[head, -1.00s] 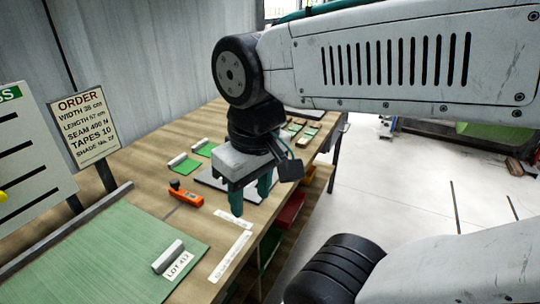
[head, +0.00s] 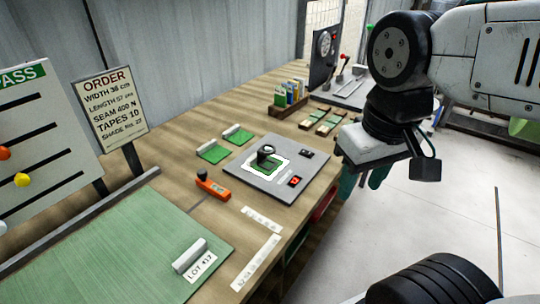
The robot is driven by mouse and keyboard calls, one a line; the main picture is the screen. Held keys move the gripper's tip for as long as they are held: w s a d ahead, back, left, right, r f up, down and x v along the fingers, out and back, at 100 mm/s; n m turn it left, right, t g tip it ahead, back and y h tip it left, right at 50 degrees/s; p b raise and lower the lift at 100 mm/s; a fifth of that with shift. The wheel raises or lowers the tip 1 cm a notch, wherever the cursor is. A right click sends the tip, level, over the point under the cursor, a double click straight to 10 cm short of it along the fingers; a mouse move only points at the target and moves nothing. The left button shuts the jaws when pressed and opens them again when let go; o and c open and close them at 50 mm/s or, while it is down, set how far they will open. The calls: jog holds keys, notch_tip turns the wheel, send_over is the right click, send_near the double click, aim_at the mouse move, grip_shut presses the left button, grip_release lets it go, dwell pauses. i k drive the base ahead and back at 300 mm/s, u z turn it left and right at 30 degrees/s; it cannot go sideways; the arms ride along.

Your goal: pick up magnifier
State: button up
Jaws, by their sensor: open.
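The magnifier (head: 267,153) looks like a small black piece with a round pale top. It stands upright on a green cloth swatch (head: 273,169) with a white border. The swatch lies on a grey plate (head: 254,184) on the wooden bench. My gripper (head: 362,181) is to the right of the plate, past the bench's right edge, with its teal fingers pointing down. It is open and apart from the magnifier. I see nothing between the fingers, though they are partly hidden by the gripper body.
An orange tool (head: 213,186) lies left of the plate. Green swatches with white bars (head: 213,151) lie behind it. A green mat (head: 110,250) covers the front left. A box of coloured cards (head: 290,97) and a black machine (head: 323,55) stand farther back. The order sign (head: 110,105) stands at left.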

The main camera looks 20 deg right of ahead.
aim_at(266, 150)
jog(key=z, duration=2.95)
jog(key=i, duration=0.7)
jog(key=u, duration=2.4)
